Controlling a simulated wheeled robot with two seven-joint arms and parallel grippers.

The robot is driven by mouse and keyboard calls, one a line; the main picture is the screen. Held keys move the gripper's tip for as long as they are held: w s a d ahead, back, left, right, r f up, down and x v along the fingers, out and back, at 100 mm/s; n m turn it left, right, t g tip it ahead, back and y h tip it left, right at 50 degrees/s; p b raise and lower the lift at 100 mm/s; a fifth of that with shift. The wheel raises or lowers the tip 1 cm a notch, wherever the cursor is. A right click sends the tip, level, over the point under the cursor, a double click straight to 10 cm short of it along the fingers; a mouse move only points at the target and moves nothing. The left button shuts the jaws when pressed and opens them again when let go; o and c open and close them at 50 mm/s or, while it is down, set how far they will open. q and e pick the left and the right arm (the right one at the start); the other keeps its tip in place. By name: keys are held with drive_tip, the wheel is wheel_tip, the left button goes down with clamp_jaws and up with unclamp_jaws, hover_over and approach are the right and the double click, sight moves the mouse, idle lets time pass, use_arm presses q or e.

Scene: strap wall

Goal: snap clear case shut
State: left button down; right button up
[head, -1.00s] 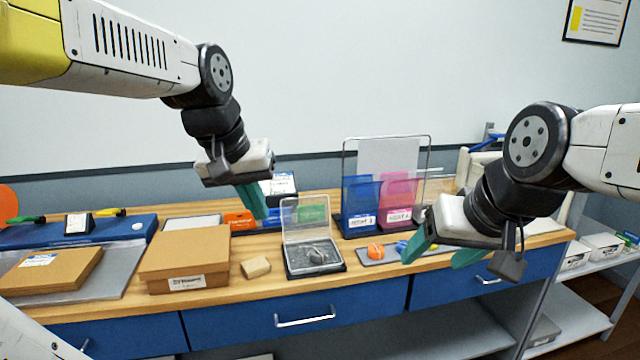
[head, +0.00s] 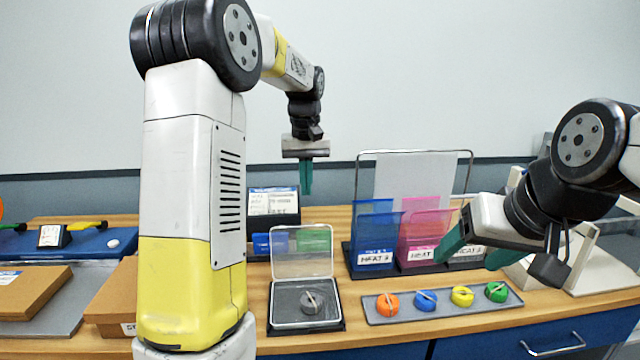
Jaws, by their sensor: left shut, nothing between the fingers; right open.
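The clear case (head: 302,262) stands open on the wooden bench, its transparent lid raised upright at the back. Its dark base (head: 283,311) holds a grey coiled item (head: 312,302). My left gripper (head: 306,192) is shut and empty, pointing down above and behind the raised lid, apart from it.
A grey tray (head: 372,311) with several coloured rolls lies right of the case. Blue (head: 376,232) and pink (head: 425,232) labelled holders stand behind it. A cardboard box (head: 108,300) sits at the left. A sign stand (head: 273,203) is behind the case.

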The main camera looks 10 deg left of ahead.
use_arm(q)
wheel_tip(320, 180, down, 8)
drive_tip(key=shift+s+d+r, duration=0.25)
drive_tip(key=shift+s+r, duration=0.25)
drive_tip(key=shift+s, duration=0.35)
drive_tip(key=shift+s+d+r, duration=0.25)
drive_tip(key=shift+s+r, duration=0.25)
drive_tip(key=shift+s, duration=0.3)
